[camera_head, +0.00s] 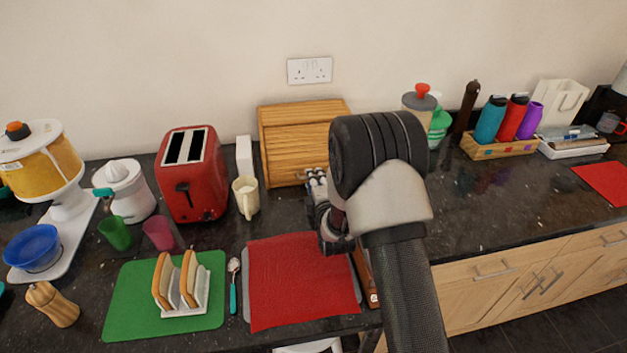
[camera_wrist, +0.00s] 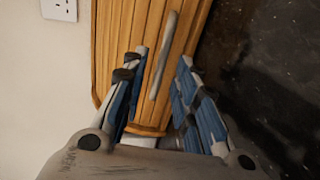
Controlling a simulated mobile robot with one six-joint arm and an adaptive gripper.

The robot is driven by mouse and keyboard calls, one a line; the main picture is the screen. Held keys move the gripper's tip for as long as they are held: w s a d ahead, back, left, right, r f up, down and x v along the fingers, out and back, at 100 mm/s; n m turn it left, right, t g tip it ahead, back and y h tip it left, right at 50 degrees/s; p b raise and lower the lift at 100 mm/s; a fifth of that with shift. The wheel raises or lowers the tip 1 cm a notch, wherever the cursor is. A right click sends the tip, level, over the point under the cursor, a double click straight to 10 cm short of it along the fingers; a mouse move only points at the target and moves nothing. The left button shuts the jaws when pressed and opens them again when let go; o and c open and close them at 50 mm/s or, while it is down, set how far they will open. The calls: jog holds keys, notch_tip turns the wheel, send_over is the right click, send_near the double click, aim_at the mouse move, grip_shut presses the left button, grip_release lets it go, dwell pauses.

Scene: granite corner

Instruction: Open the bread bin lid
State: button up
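The wooden bread bin (camera_head: 295,128) stands against the back wall in the head view, with its slatted lid shut. Its lower right part is hidden behind my arm. In the wrist view the bin (camera_wrist: 120,35) fills the upper middle, and a long grey bar handle (camera_wrist: 166,50) runs along its front. My gripper (camera_head: 316,178) is in front of the bin, low at its right side. In the wrist view my gripper (camera_wrist: 160,63) is open, with one finger on each side of the handle's near end. I cannot tell whether a finger touches the bin.
A red toaster (camera_head: 191,175), a white box (camera_head: 244,156) and a cream mug (camera_head: 245,196) stand left of the bin. A red cloth (camera_head: 300,285) lies in front. A lidded jar (camera_head: 419,103) stands to the right. The counter (camera_head: 490,195) further right is mostly clear.

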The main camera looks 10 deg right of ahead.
aim_at(311, 154)
jog(key=shift+x, duration=1.4)
grip_shut()
